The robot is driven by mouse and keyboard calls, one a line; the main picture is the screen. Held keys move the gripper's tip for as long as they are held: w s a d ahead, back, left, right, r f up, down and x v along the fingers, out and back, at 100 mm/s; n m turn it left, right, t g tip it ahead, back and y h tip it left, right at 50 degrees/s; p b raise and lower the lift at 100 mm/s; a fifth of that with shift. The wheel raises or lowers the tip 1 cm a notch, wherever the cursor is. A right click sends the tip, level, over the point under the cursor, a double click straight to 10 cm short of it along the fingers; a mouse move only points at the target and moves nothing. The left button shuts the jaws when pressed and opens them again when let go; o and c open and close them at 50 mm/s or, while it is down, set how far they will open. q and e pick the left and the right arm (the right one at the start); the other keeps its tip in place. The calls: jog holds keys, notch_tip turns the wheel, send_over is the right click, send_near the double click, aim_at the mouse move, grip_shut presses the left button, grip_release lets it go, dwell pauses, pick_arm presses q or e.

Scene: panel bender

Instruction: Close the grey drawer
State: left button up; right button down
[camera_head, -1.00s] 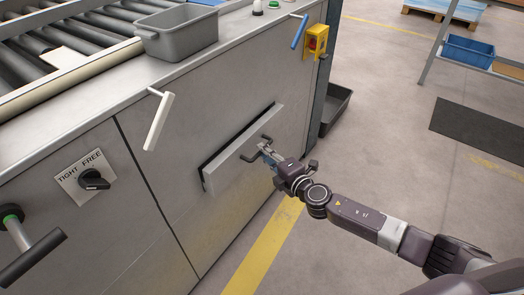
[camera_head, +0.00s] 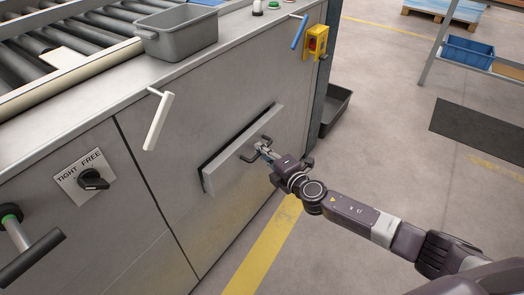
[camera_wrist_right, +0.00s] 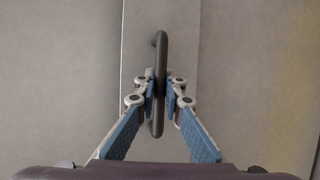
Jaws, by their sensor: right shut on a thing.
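The grey drawer (camera_head: 222,174) is in the side of the grey machine, standing slightly out, with a dark gap along its upper left edge. Its dark bar handle (camera_head: 248,158) sticks out from the front. My right gripper (camera_head: 262,148) is at the handle. In the right wrist view, the blue-padded fingers of the gripper (camera_wrist_right: 160,88) are closed on the handle (camera_wrist_right: 161,50), one on each side, in front of the drawer front (camera_wrist_right: 186,40). My left gripper is not in view.
The machine front (camera_head: 160,200) carries a white lever (camera_head: 158,120), a TIGHT/FREE knob (camera_head: 93,180) and a blue lever (camera_head: 299,32). A grey bin (camera_head: 180,32) stands on top. A dark bin (camera_head: 336,108) sits on the floor beyond.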

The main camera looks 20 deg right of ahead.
aim_at(252, 146)
jog(key=w+a, duration=0.2)
jog(key=shift+w+a, duration=0.1)
jog(key=shift+w, duration=0.3)
jog(key=shift+w+a, duration=0.2)
jog(key=shift+w, duration=0.1)
jog(key=c, duration=2.3)
grip_release()
jog(key=shift+a, duration=0.1)
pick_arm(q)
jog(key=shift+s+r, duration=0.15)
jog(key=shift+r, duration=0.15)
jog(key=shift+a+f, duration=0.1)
pick_arm(e)
jog(key=shift+s, duration=0.4)
jog(key=v, duration=1.1)
jog(key=shift+s+r, duration=0.1)
jog(key=shift+s, duration=0.05)
